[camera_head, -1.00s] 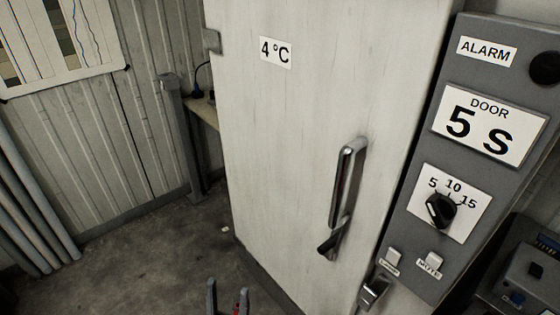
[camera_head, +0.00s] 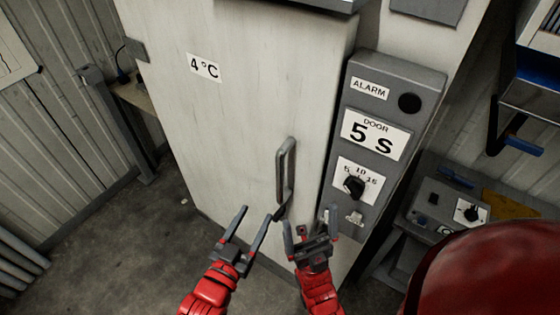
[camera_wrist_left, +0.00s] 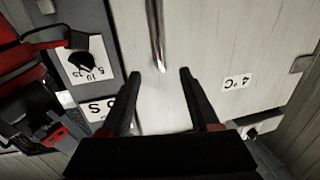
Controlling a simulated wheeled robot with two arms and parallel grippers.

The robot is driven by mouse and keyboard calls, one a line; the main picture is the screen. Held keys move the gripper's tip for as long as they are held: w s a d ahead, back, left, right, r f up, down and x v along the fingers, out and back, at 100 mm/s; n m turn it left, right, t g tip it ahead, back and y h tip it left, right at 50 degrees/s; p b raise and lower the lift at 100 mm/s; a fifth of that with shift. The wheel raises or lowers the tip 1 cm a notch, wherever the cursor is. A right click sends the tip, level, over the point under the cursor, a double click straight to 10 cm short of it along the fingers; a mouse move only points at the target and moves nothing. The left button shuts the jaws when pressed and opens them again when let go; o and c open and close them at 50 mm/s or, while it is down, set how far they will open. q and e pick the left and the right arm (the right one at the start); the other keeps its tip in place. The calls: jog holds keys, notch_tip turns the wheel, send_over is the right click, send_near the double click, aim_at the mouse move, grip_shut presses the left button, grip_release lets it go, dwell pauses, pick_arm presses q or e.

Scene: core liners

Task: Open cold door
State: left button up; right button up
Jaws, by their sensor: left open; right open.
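The cold door (camera_head: 235,115) is a pale panel with a "4°C" label, and it looks shut. Its metal handle (camera_head: 287,170) stands upright near the door's right edge. My left gripper (camera_head: 256,216) is open and empty, in front of and below the handle. In the left wrist view the handle (camera_wrist_left: 155,35) lies beyond and between the open fingers (camera_wrist_left: 158,78), apart from them. My right gripper (camera_head: 310,228) is open, to the right of the left one, in front of the door's lower right edge. It partly hides the area below the control panel.
A grey alarm panel (camera_head: 347,120) with a "DOOR 5 S" label and a black dial (camera_head: 354,186) is right of the door. A hinge (camera_head: 137,50) sits at the door's left. A bench with devices (camera_head: 440,205) stands at right.

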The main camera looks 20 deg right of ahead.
pick_arm(q)
jog(key=b, duration=0.8)
send_near(279, 170)
jog(key=w+d+f, duration=0.1)
jog(key=w+d, duration=0.1)
jog(key=x, duration=0.2)
jog(key=shift+w+r, duration=0.15)
jog(key=shift+w, duration=0.15)
jog(key=x, duration=0.1)
jog(key=p+x, duration=0.1)
jog(key=x, duration=0.1)
jog(key=p+x, duration=0.1)
jog(key=x, duration=0.1)
jog(key=shift+r, duration=0.3)
jog(key=shift+w+d+f+p, duration=0.25)
jog(key=shift+w+d+p, duration=0.05)
jog(key=shift+w+d, duration=0.1)
grip_shut()
